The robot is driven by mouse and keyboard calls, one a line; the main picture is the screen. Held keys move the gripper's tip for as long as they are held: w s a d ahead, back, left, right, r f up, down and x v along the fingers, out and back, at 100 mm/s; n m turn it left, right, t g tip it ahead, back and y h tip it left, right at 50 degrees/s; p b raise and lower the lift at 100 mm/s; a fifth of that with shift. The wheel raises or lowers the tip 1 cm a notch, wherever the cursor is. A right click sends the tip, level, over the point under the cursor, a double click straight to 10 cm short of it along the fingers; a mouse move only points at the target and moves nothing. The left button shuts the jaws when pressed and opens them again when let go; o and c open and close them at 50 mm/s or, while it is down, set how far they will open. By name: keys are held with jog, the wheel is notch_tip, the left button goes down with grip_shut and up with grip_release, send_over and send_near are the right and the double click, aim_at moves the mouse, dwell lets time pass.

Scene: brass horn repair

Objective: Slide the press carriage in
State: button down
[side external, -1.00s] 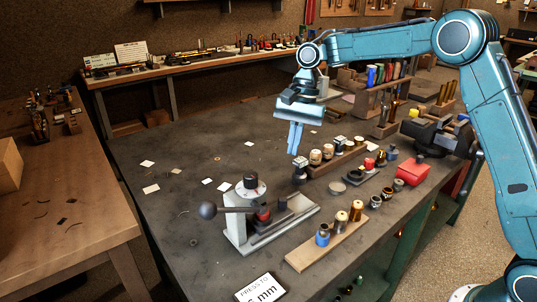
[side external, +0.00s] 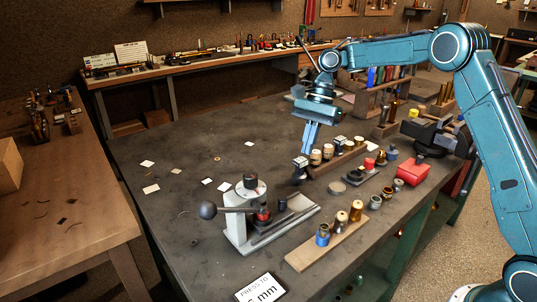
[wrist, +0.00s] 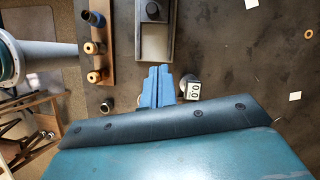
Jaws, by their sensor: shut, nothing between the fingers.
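The grey press (side external: 237,228) stands on the dark bench with a ball-ended lever pointing left. Its carriage (side external: 282,204), a small dark block, sits on the rail (side external: 296,220) to the right of the press column. In the wrist view the rail (wrist: 169,45) runs up from the centre, with a dark round-topped piece (wrist: 153,11) on it at the top edge; I cannot tell whether that is the carriage. My gripper (side external: 307,153) is shut and empty, its blue fingers pointing down above the bench behind the rail's right part. Its fingers also show in the wrist view (wrist: 157,84).
A small gauge block (wrist: 192,91) reading 0.0 stands close beside my fingers. A wooden strip (side external: 301,259) with several metal cylinders lies right of the press. A rack of round pieces (side external: 345,157) and a red box (side external: 411,176) stand further right. The bench left of the press is mostly clear.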

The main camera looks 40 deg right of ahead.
aim_at(273, 212)
jog(key=x, duration=0.9)
jog(key=shift+a+f, duration=0.15)
jog(key=shift+f, duration=0.15)
jog(key=shift+s+a, duration=0.15)
jog(key=shift+a, duration=0.4)
jog(key=shift+s+a, duration=0.15)
jog(key=shift+a, duration=0.4)
jog(key=shift+s+a, duration=0.25)
jog(key=shift+a, duration=0.55)
jog(key=shift+a, duration=2.05)
